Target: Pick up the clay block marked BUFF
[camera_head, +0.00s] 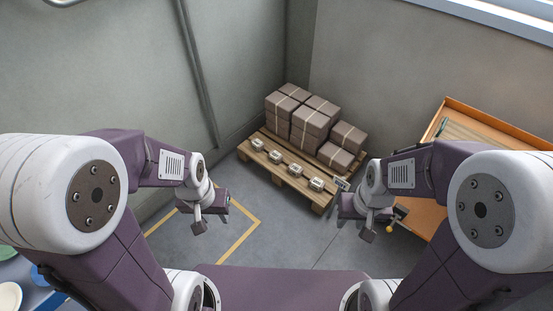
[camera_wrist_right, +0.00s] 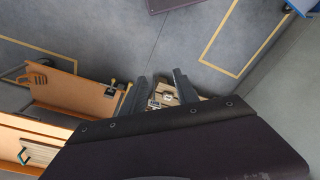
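Several small pale blocks stand in a row along the front edge of a wooden pallet in the head view: one at the left end (camera_head: 257,144), two in the middle (camera_head: 275,157) (camera_head: 295,170), one at the right end (camera_head: 316,184). Their markings are too small to read, so I cannot tell which says BUFF. My right gripper (camera_head: 368,234) hangs to the right of the pallet, apart from the blocks. In the right wrist view its two fingers (camera_wrist_right: 158,84) are spread with nothing held; pale blocks (camera_wrist_right: 167,94) show beyond them. My left gripper (camera_head: 199,227) hangs left of the pallet; its opening is unclear.
The pallet (camera_head: 318,197) also bears stacked strapped brown boxes (camera_head: 310,122) behind the blocks. An orange bench or tray (camera_head: 427,218) stands close on the right. Walls meet behind the pallet. The grey floor (camera_head: 290,235) in front is clear, with a yellow-taped outline (camera_head: 240,240).

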